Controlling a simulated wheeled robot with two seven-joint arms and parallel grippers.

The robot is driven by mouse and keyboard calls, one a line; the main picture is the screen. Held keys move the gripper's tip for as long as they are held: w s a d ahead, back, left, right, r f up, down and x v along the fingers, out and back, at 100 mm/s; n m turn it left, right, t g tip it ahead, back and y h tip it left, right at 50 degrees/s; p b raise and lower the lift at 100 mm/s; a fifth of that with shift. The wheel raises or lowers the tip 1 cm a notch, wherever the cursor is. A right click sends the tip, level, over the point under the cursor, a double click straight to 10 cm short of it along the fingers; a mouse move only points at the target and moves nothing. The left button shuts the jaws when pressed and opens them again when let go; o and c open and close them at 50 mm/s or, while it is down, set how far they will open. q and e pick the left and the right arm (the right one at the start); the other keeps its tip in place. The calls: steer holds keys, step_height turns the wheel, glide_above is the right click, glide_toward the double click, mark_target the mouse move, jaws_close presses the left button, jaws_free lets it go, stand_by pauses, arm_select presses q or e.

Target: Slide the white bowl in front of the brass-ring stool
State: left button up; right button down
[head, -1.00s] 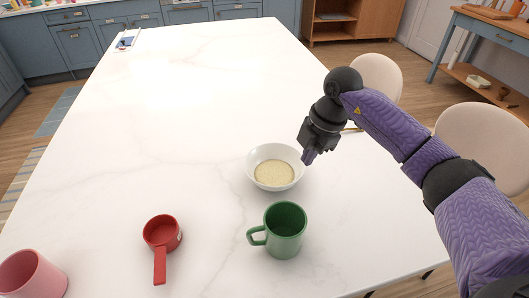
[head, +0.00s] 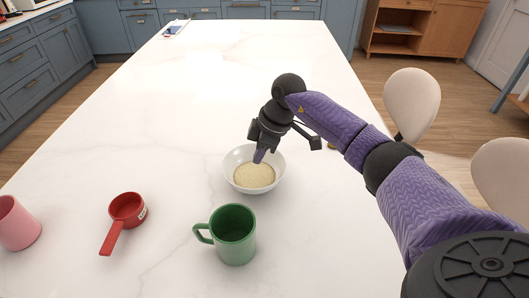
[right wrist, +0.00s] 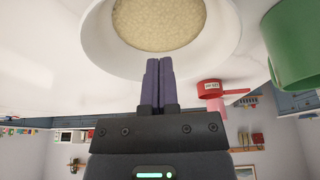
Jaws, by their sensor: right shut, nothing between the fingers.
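The white bowl (head: 236,179), holding a pale grainy filling (head: 254,177), stands upright on the white table. My right gripper (head: 259,157) is shut and empty, its fingertips at the bowl's far side, over the inner wall in the head view. In the right wrist view the shut fingers (right wrist: 160,62) overlap the bowl's rim (right wrist: 92,35); I cannot tell whether they touch it. Two pale stools stand along the table's right side, one farther (head: 412,105) and one nearer (head: 503,172). My left gripper is out of view.
A green mug (head: 233,236) stands close in front of the bowl. A red measuring cup (head: 127,208) and a pink cup (head: 14,226) are to the left. The white table (head: 200,90) is clear beyond the bowl.

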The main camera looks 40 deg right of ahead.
mark_target(248, 179)
steer(key=b+x, duration=0.2)
steer(key=x, duration=0.4)
steer(key=shift+f, duration=0.2)
steer(key=s+d, duration=0.2)
steer(key=d, duration=0.1)
steer(key=shift+s+r, duration=0.15)
steer(key=shift+r, duration=0.15)
steer(key=shift+s+d, duration=0.15)
